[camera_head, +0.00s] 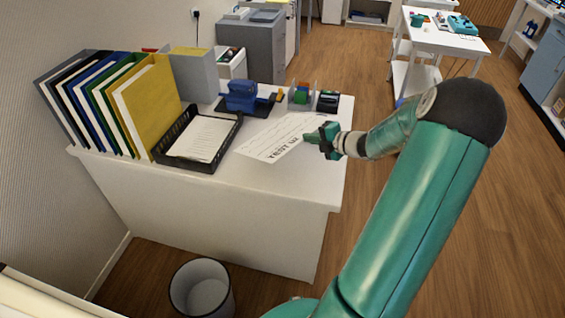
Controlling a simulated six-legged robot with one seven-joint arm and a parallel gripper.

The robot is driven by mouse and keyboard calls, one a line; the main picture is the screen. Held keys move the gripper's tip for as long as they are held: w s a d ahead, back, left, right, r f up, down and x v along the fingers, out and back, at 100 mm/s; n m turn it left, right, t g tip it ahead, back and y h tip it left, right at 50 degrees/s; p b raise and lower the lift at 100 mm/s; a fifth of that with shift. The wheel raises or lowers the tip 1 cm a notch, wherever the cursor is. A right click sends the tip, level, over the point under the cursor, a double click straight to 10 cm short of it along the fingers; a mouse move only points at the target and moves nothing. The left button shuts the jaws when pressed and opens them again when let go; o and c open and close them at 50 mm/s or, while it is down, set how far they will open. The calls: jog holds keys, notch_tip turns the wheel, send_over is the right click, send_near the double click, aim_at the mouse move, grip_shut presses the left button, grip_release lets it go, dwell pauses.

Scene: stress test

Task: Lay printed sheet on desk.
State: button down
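A white printed sheet (268,143) with dark lettering is over the right part of the white desk (250,178). It looks flat and slightly angled; I cannot tell whether it touches the desktop all over. My gripper (312,139) comes in from the right and is at the sheet's right edge, covering part of it. Its fingers overlap the sheet, and I cannot see whether they are closed on the paper.
A black tray (158,156) with papers sits left of the sheet. Several upright binders (150,100) stand further left. A blue device (246,98) and small desk items (301,97) line the back. A wastebasket (201,288) stands on the floor in front.

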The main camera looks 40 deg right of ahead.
jog(key=f, duration=0.9)
jog(key=shift+s+d, duration=0.1)
jog(key=shift+s, duration=0.1)
jog(key=c, duration=2.1)
grip_release()
jog(key=shift+o, duration=1.3)
jog(key=v, duration=0.8)
